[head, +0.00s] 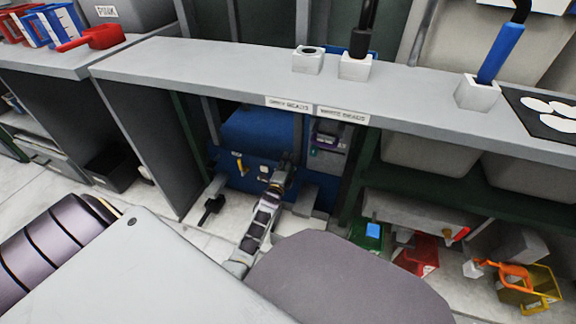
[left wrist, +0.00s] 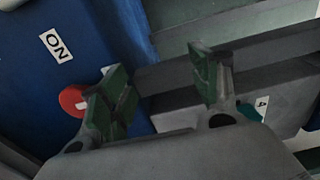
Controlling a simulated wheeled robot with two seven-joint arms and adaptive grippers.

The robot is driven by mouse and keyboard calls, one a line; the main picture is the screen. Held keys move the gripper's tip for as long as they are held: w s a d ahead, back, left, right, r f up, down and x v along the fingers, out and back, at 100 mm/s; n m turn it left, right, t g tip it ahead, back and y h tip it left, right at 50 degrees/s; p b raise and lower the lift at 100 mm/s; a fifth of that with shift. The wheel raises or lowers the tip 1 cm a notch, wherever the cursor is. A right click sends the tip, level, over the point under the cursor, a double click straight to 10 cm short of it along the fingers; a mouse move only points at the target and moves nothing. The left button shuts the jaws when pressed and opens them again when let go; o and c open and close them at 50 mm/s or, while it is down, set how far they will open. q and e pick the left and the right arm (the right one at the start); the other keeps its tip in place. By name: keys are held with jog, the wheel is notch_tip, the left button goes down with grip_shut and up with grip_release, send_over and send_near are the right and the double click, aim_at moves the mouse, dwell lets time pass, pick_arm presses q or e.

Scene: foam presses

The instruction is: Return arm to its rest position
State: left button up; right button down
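My left arm reaches under the counter in the head view, and its gripper (head: 283,172) is in front of a blue machine (head: 259,133). In the left wrist view my left gripper (left wrist: 163,85) is open, its two green-padded fingers well apart and nothing between them. Beyond the left finger is the blue panel (left wrist: 55,100) with an ON label (left wrist: 56,46). A red round button (left wrist: 72,100) is partly hidden behind that finger. I cannot tell whether the finger touches it. My right gripper is not in view.
The grey counter (head: 220,65) overhangs the arm, with a dark side panel (head: 150,145) to its left. White holders (head: 356,66) stand on top. Coloured bins, one red (head: 417,262) and one yellow (head: 545,283), sit low at the right. Grey bars (left wrist: 230,80) lie close beyond the fingers.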

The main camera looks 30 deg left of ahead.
pick_arm(q)
jog(key=shift+s+f, duration=0.15)
jog(key=shift+f, duration=0.05)
dwell(0.4)
jog(key=s+d+r+n+g+h, duration=0.1)
jog(key=s+d+n+g, duration=0.3)
jog(key=s, duration=0.7)
jog(key=s+d+r+n+g+h, duration=0.1)
jog(key=s+d+r+n+g, duration=0.2)
jog(key=s+d+n+g, duration=0.2)
jog(key=s+d+r+n+g+h, duration=0.2)
jog(key=s+d+n+g, duration=0.2)
jog(key=s+d, duration=0.5)
jog(key=s+g+p, duration=0.1)
jog(key=s, duration=0.7)
jog(key=shift+r, duration=0.2)
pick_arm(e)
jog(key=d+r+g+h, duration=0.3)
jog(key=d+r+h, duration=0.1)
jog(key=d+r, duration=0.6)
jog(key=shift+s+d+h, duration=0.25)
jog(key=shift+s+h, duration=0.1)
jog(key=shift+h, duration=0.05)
pick_arm(q)
jog(key=shift+w+f+p, duration=0.25)
jog(key=shift+w+p, duration=0.05)
jog(key=shift+p, duration=0.5)
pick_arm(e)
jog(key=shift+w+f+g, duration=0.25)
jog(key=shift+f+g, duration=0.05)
